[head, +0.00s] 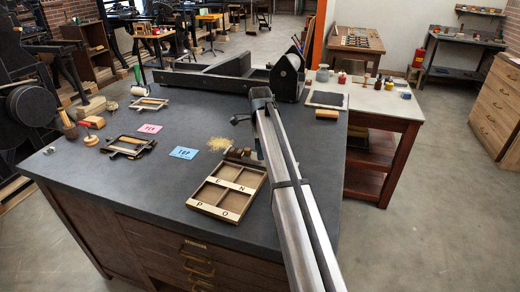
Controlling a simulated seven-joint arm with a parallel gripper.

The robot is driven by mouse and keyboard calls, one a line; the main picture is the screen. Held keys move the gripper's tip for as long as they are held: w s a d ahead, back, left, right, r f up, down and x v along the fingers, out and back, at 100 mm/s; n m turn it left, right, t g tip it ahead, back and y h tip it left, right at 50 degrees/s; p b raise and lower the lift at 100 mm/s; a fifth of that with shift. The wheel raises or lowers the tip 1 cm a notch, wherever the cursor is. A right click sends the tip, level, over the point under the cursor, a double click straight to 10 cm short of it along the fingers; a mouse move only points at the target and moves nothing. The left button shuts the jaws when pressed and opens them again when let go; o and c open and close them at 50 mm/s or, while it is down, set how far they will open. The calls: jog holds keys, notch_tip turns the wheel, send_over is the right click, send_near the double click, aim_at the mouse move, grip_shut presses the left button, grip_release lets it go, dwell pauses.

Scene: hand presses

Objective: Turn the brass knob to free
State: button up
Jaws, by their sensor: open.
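I cannot surely pick out the brass knob. Small brownish, brass-toned rounded parts (238,152) sit on the dark bench just behind the wooden tray, partly hidden by my arm; whether the knob is among them, and which way it is set, is too small to tell. My gripper (238,119) is small and dark at the far end of my arm, above the bench and beyond these parts. It is open, and I see nothing held in it. My arm hides part of the bench to its right.
A wooden tray (228,190) marked with letters lies left of my arm. Pink (150,128) and blue (184,153) cards and a small frame (128,146) lie further left. A long dark press part (215,78) spans the back.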

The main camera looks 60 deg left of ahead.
grip_shut()
dwell(0.5)
jog(key=shift+n, duration=0.3)
jog(key=n, duration=0.3)
jog(key=shift+n, duration=0.3)
jog(key=n, duration=1.3)
jog(key=shift+n, duration=0.3)
